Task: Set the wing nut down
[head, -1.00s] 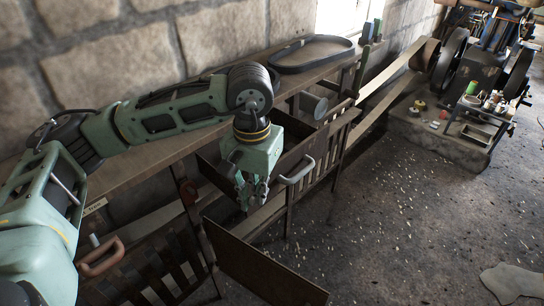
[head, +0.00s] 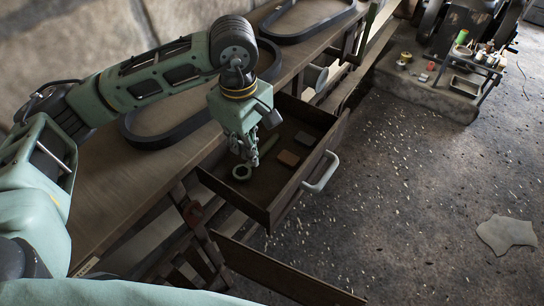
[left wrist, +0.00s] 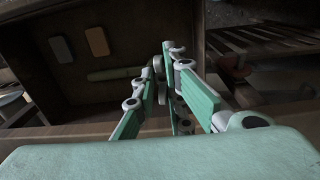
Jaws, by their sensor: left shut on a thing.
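My left gripper (head: 243,158) is over the near left part of the open drawer (head: 304,186), pointing down. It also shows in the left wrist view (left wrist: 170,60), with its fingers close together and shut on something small. The wing nut is not clearly visible, being mostly hidden between the fingers. A pale ring-shaped thing (head: 241,172) shows right below the fingertips; I cannot tell whether it touches them. My right gripper is not in view.
The drawer holds a brown block (head: 289,158), a grey block (head: 305,139) and a greenish rod (left wrist: 115,73). Black belts (head: 165,138) lie on the bench (head: 110,200). The drawer's pale handle (head: 321,174) sticks out over the floor.

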